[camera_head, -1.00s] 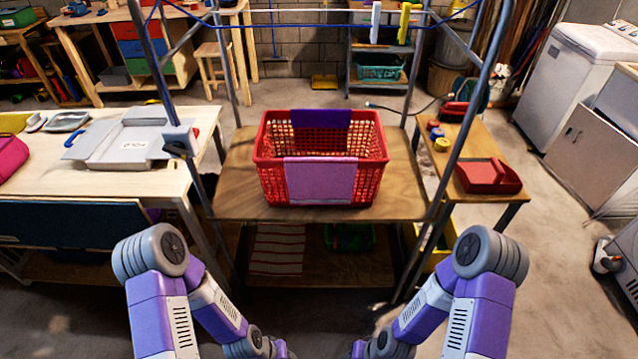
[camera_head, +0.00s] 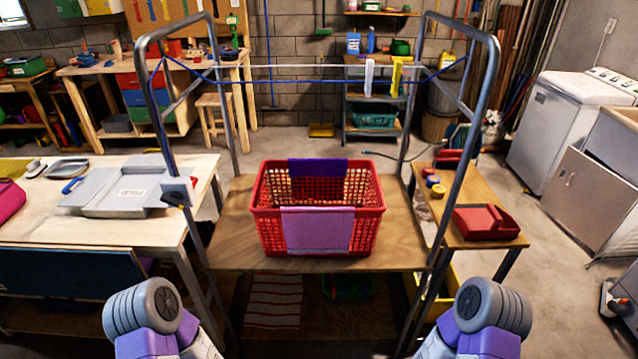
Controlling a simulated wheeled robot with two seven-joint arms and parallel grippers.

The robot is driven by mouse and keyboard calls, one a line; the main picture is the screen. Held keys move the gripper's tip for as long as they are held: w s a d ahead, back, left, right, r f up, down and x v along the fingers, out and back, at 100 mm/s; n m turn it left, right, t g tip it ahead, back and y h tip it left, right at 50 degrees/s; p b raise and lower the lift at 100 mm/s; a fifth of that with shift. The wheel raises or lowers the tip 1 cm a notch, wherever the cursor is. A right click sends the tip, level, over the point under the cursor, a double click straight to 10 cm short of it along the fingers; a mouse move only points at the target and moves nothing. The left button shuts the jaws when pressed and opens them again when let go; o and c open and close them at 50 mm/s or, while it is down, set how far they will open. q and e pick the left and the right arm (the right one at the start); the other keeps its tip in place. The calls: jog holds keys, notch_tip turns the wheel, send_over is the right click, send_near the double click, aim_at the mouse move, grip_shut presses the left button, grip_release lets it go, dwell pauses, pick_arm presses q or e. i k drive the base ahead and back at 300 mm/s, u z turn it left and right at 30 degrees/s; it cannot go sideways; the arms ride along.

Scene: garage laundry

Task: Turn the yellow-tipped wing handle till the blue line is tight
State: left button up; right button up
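A metal frame with two tall posts stands in front of me. The blue line (camera_head: 290,82) runs across between the posts, below a pale line (camera_head: 310,66). Its ends slant down from the post tops.
A red basket (camera_head: 364,225) with purple and pink cloths stands on the wooden shelf (camera_head: 232,240) between the posts. A white peg (camera_head: 369,78) and a yellow peg (camera_head: 396,77) hang at the lines. Tables flank the frame, with a grey case (camera_head: 120,190) left and a red tray (camera_head: 487,223) right.

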aim_at(174, 198)
jog(key=z, duration=0.05)
jog(key=k, duration=1.1)
jog(key=u, duration=1.05)
jog(key=i, duration=0.85)
jog(key=u, duration=0.15)
